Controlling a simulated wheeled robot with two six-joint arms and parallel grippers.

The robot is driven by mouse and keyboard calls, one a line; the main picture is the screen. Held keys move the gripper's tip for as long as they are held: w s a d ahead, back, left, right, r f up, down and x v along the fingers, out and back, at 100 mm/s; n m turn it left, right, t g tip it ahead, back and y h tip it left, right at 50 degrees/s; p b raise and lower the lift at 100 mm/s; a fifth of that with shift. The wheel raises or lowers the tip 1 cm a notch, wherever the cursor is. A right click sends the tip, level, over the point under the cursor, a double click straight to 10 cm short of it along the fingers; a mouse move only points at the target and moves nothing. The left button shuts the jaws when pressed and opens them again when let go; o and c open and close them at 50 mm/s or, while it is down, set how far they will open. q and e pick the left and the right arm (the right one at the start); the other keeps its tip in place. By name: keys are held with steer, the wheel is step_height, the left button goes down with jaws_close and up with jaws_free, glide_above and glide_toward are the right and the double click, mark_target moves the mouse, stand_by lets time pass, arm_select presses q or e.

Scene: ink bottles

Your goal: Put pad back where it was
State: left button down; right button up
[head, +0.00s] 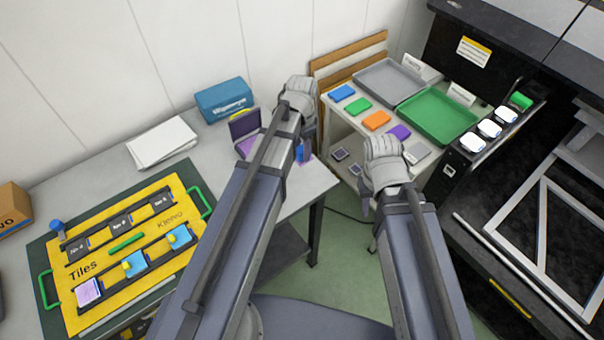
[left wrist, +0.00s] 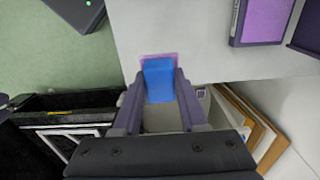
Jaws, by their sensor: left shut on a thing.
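An open dark purple ink pad case (head: 245,143) with a purple inside stands on the grey table near its right edge. It also shows at the top right of the left wrist view (left wrist: 263,22). My left gripper (head: 303,153) is shut on a blue block (left wrist: 158,80), to the right of the case near the table's edge. A pink-purple patch shows at the block's far end; I cannot tell whether it is part of the block or lies under it. My right gripper (head: 367,203) hangs in front of the shelf unit; its fingers are mostly hidden.
A yellow tile board (head: 125,237) with green handles lies on the table. A blue box (head: 223,100) and white paper (head: 162,143) are behind it. The shelf holds blue, green, orange and purple (head: 399,132) pieces, a grey tray (head: 388,80) and a green tray (head: 437,115).

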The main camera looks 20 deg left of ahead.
arm_select(q)
steer(key=shift+f+b, duration=4.45)
steer(key=shift+f, duration=0.3)
steer(key=shift+f, duration=0.1)
steer(key=shift+f, duration=0.15)
steer(key=shift+c, duration=2.3)
jaws_free()
step_height(320, 180, up, 13)
steer(key=p, duration=1.2)
steer(key=shift+f, duration=0.2)
steer(key=s+d+n+y, duration=0.1)
steer(key=s+d+n, duration=0.2)
steer(key=s+d, duration=0.7)
steer(key=s, duration=0.4)
steer(key=shift+s+d+n, duration=0.15)
steer(key=shift+d+n, duration=0.1)
steer(key=shift+n, duration=0.15)
